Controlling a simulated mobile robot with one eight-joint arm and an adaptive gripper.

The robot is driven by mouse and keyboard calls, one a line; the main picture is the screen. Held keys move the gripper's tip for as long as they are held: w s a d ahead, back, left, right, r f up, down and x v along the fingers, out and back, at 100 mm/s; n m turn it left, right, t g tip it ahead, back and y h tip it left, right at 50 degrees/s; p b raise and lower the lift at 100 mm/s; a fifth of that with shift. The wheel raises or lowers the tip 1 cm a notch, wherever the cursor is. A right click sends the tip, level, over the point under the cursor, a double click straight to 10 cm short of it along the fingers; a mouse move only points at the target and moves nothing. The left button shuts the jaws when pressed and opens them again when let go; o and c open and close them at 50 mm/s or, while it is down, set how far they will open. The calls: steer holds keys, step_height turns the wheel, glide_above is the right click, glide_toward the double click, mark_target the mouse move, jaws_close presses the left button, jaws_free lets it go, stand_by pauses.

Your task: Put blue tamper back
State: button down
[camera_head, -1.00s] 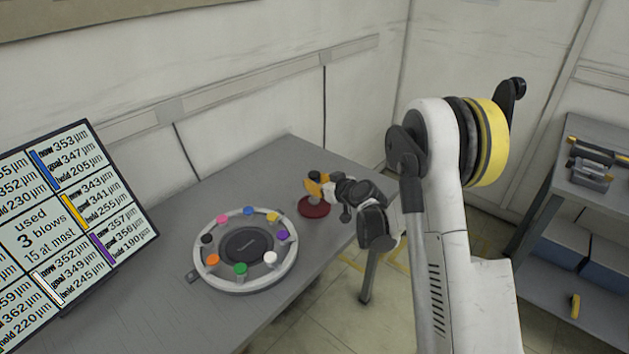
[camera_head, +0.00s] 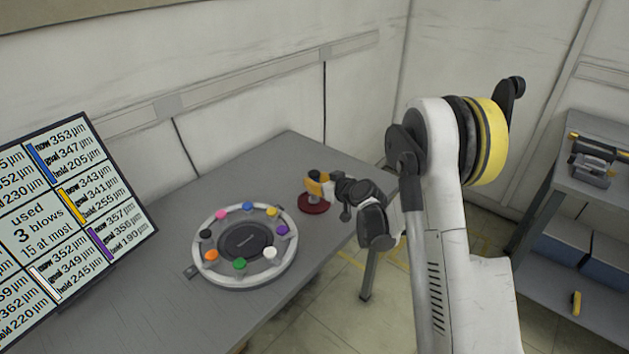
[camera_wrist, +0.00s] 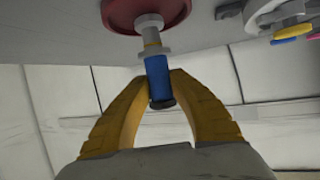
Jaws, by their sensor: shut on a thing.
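A blue-handled tamper (camera_wrist: 157,79) with a metal shaft shows in the wrist view. My gripper (camera_wrist: 163,82) is shut on its blue handle, one yellow finger on each side. The metal end of the tamper meets a round dark red pad (camera_wrist: 172,13); I cannot tell whether it presses on it or is just over it. In the head view my gripper (camera_head: 318,186) is above the red pad (camera_head: 313,205) on the grey table, right of the ring. The blue handle is mostly hidden there by the fingers.
A round white ring (camera_head: 206,268) with several coloured knobs and a dark centre stands on the grey table (camera_head: 165,312). A screen (camera_head: 70,215) with readings stands at the left. A shelf (camera_head: 600,205) with tools and blue bins is at the right.

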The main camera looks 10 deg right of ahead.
steer(key=shift+f, duration=0.4)
steer(key=c, duration=0.7)
jaws_free()
steer(key=shift+b, duration=0.3)
steer(key=shift+s, duration=0.15)
steer(key=shift+p+v, duration=0.85)
steer(key=shift+v, duration=2.05)
